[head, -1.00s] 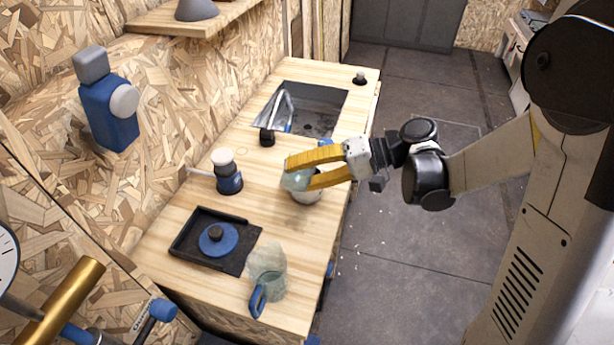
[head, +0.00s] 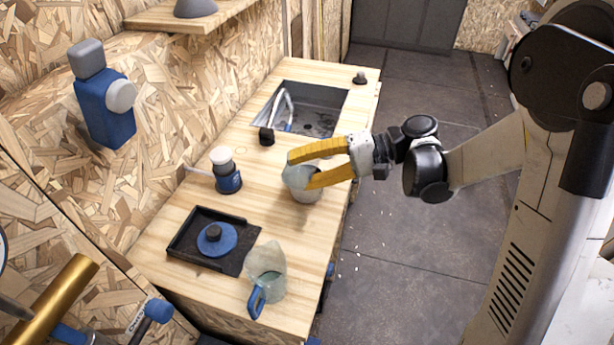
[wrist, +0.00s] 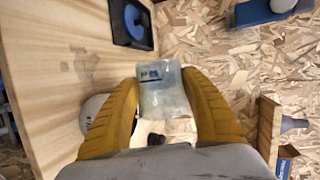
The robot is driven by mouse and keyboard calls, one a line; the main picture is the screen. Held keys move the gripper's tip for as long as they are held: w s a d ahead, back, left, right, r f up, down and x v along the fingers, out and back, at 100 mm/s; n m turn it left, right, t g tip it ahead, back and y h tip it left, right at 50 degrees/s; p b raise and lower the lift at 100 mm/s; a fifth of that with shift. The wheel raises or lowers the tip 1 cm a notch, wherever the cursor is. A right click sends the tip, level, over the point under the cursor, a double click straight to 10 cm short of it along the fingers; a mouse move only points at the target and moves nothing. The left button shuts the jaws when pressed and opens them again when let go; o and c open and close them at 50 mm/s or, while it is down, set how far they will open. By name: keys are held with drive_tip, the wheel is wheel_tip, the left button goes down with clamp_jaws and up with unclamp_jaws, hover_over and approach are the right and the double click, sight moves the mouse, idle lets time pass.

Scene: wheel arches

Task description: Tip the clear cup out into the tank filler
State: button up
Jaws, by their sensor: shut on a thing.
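My gripper (head: 297,172) is shut on the clear cup (head: 293,176), its yellow fingers on either side of it. In the wrist view the cup (wrist: 165,90) is see-through, with a small blue and white label, between the fingertips. In the head view it looks tilted and overlaps a pale round vessel (head: 307,193) on the counter. This vessel may be the tank filler; I cannot tell for sure. The fingers hide part of it, and I cannot tell whether the cup touches it or what the cup holds.
A wooden counter (head: 190,273) carries a clear jug (head: 268,280) with a blue handle, a black tray (head: 185,243) with a blue disc, and a blue and black white-topped device (head: 227,172). A sink (head: 325,103) lies behind. White specks dot the floor.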

drive_tip(key=shift+r+m+y+b, duration=0.1)
drive_tip(key=shift+m+y+b, duration=0.2)
drive_tip(key=shift+m+b, duration=0.1)
